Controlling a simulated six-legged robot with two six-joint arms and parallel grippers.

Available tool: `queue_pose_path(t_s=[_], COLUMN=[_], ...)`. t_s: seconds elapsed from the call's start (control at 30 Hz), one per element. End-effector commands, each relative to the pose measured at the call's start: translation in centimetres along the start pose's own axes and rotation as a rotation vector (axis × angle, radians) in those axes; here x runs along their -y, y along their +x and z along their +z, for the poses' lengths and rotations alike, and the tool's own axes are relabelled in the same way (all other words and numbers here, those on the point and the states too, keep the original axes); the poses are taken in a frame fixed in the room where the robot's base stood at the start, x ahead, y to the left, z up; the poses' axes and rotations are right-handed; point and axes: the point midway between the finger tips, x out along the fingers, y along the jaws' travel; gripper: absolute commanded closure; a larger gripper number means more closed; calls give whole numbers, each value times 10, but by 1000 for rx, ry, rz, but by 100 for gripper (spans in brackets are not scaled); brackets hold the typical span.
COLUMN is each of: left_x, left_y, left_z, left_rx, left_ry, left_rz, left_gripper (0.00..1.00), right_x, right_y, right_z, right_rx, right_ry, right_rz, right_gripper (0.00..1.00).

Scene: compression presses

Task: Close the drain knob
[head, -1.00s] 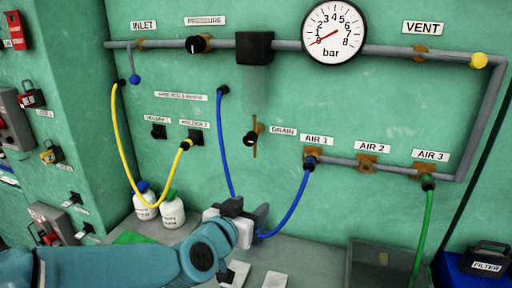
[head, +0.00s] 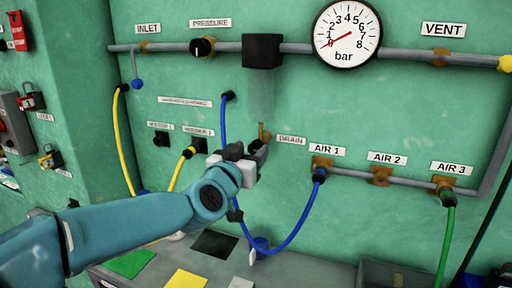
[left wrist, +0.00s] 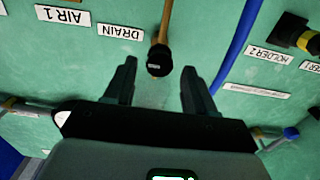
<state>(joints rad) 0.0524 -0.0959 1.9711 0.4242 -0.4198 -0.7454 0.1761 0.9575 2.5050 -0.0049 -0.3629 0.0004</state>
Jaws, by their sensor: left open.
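The drain knob is a black knob (left wrist: 159,60) on a thin brass pipe, beside the DRAIN label (left wrist: 121,32) in the left wrist view. In the head view the DRAIN label (head: 291,140) shows, and the knob (head: 257,147) is partly hidden by my gripper. My left gripper (left wrist: 157,82) is open, with its two dark fingers pointing at the wall on either side of the knob's lower edge. The knob lies just beyond the fingertips, and no contact shows. In the head view my left gripper (head: 258,160) is at the drain knob. My right gripper is not in view.
A blue hose (head: 297,226) hangs from AIR 1 just right of my left gripper; a yellow hose (head: 180,170) hangs to its left. A pressure gauge (head: 347,34) and main pipe run above. A grey bench (head: 310,272) lies below.

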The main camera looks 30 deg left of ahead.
Motion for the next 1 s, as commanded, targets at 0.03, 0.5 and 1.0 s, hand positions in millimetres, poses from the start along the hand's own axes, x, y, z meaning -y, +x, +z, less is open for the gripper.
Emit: queue_pose_path(t_s=[0.03,0.5,1.0], left_x=[0,0,0], left_y=[11,43,43], left_z=[1,1,0], left_rx=[2,1,0], left_ry=[1,1,-4], left_rz=[0,0,0], left_gripper=[45,45,100], right_x=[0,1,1], right_y=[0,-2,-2], right_z=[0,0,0], right_rx=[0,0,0], right_ry=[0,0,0], right_rz=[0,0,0], right_gripper=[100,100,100])
